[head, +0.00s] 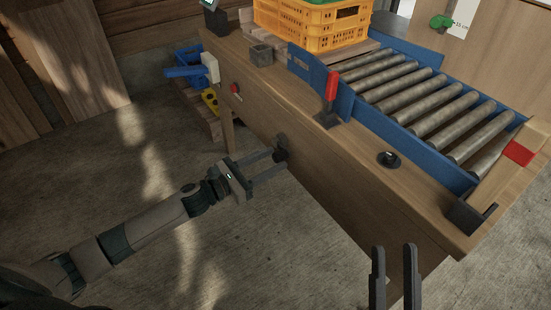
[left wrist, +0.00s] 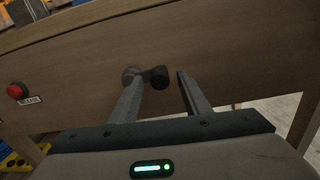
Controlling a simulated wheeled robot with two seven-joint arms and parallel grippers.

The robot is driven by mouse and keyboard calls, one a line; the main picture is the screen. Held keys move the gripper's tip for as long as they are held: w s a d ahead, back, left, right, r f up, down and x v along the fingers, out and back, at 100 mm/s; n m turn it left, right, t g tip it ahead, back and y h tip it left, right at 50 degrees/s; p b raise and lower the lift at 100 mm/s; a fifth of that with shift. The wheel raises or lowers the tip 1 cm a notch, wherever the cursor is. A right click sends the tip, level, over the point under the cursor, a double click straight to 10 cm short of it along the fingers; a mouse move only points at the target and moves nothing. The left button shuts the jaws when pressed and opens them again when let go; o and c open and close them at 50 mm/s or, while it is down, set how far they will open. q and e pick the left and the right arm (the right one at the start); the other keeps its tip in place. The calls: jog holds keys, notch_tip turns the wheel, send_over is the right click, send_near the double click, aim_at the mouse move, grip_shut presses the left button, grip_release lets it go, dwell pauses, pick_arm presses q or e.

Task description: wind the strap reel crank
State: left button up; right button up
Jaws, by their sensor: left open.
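The strap reel crank (head: 280,142) is a small dark part on the wooden front face of the bench. In the left wrist view the crank (left wrist: 155,76) shows a round hub at left and a dark knob to its right. My left gripper (head: 282,160) is open at the crank, its fingers pointing at the bench face. In the left wrist view the knob appears between the fingertips, nearer the left finger, which partly covers the hub. I cannot tell whether they touch. My right gripper (head: 394,252) is open and empty in front of the bench, at the bottom right.
A red button (head: 235,88) sits on the bench face left of the crank. On top are a red-handled lever (head: 332,88), a black knob (head: 388,159), a roller conveyor (head: 425,95) and a yellow crate (head: 312,25). The floor before the bench is clear.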

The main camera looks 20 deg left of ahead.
pick_arm(q)
jog(key=shift+x, duration=1)
pick_arm(e)
jog(key=shift+d+r+t, duration=0.1)
jog(key=shift+r+t, duration=0.2)
jog(key=shift+f, duration=0.1)
pick_arm(q)
grip_shut()
pick_arm(e)
jog(key=shift+f, duration=0.1)
pick_arm(q)
jog(key=shift+r, duration=0.1)
